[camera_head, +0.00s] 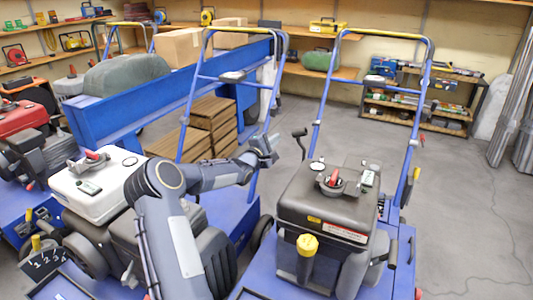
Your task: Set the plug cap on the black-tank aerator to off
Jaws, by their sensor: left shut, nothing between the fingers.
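The black-tank aerator (325,205) stands right of centre on a blue deck. A yellow cap (307,245) sits upright on a dark stem at the tank's front; I cannot tell for certain whether it is the plug cap, or its setting. A red lever (331,180) lies on top of the tank. My left gripper (267,148) is shut and empty, in the air to the left of and beyond the black tank, apart from it. My right gripper is not in view.
A white-tank aerator (97,187) stands at left, behind my left arm, and a red machine (22,117) is further left. Blue push handles (325,95) rise behind the black tank. Open grey floor (470,220) lies at right.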

